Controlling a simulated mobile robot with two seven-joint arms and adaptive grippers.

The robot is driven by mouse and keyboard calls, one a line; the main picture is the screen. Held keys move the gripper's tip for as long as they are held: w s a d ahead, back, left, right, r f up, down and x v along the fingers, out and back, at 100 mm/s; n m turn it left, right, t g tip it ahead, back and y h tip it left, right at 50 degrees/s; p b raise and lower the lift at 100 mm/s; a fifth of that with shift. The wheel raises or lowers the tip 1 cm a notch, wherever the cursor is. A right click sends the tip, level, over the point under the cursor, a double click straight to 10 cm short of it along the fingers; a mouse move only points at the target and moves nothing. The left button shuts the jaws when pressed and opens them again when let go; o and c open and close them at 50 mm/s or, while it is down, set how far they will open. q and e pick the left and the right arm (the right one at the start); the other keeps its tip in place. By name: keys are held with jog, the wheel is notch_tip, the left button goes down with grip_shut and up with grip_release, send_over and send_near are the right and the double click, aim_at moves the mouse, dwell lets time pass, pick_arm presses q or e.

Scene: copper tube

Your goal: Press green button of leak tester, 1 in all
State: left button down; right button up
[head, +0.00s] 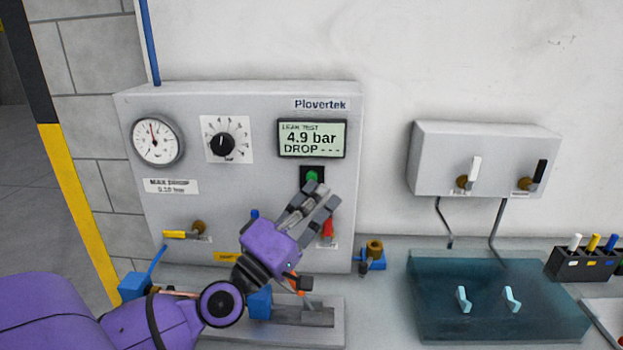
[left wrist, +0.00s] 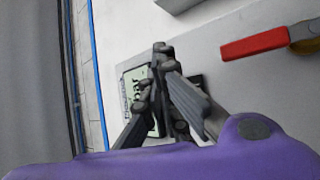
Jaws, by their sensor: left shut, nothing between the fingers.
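The leak tester (head: 240,130) is a grey wall-side box marked Plovertek, with a display (head: 311,139) reading "LEAK TEST 4.9 bar DROP ---". Its green button (head: 312,176) sits on a black plate just below the display. My left gripper (head: 321,191) is shut and empty, its fingertips just below the button in the head view. I cannot tell whether they touch it. In the left wrist view my left gripper (left wrist: 162,50) covers part of the display (left wrist: 136,78), and the green button is hidden there. My right gripper is not in view.
A red lever (head: 328,228) is close beside my left gripper; it also shows in the left wrist view (left wrist: 253,44). A yellow lever (head: 176,234) is at the tester's lower left. A teal water tank (head: 430,275) and a grey valve box (head: 440,150) are to the right.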

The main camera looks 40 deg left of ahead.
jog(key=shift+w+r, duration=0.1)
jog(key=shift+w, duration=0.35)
pick_arm(q)
jog(key=shift+w, duration=0.1)
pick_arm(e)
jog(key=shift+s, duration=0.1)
pick_arm(q)
jog(key=shift+w+a, duration=0.25)
jog(key=shift+w, duration=0.05)
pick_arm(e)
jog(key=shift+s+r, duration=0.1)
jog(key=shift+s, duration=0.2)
pick_arm(q)
jog(key=shift+w, duration=0.1)
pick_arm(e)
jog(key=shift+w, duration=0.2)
